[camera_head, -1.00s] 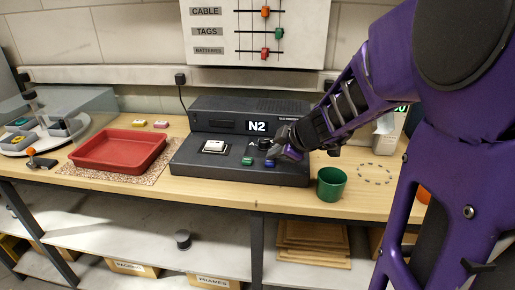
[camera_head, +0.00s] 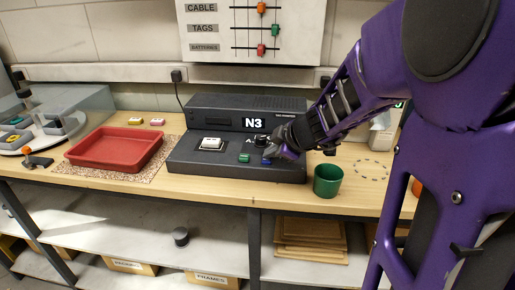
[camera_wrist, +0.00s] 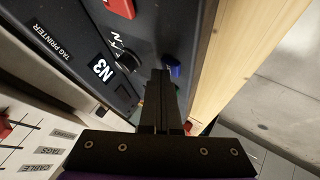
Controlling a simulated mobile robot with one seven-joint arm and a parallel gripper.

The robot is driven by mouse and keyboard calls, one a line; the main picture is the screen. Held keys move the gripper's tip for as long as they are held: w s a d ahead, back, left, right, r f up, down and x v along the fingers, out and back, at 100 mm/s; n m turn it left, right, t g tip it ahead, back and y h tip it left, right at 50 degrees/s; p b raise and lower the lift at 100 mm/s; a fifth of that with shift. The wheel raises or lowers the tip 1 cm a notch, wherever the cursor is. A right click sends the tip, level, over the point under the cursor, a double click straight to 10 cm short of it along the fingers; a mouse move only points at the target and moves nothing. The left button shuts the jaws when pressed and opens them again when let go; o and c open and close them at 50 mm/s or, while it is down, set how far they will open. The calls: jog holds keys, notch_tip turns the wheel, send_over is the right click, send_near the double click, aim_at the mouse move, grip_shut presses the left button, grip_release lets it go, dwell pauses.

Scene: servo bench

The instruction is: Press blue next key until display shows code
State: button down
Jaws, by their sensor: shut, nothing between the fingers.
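The tag printer (camera_head: 240,171) is a dark console on the bench. Its display (camera_head: 254,123) reads N3, and it shows the same in the wrist view (camera_wrist: 101,68). The blue key (camera_head: 267,161) is at the right of the front panel, beside a green key (camera_head: 244,158). My gripper (camera_head: 272,152) is shut and empty, with its tips over the panel close to the blue key. In the wrist view the blue key (camera_wrist: 173,68) shows just beyond the fingertips (camera_wrist: 163,76). I cannot tell whether they touch it.
A black knob (camera_head: 261,140) sits behind the keys, close to my gripper. A green cup (camera_head: 327,181) stands right of the printer. A red tray (camera_head: 114,164) lies to the left. A slider board (camera_head: 225,53) hangs on the wall behind.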

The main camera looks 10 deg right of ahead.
aim_at(271, 162)
jog(key=shift+r+p, duration=0.3)
jog(key=shift+r, duration=0.55)
jog(key=shift+r, duration=0.1)
jog(key=shift+r+p, duration=1.3)
jog(key=shift+r, duration=1.15)
jog(key=shift+s, duration=0.1)
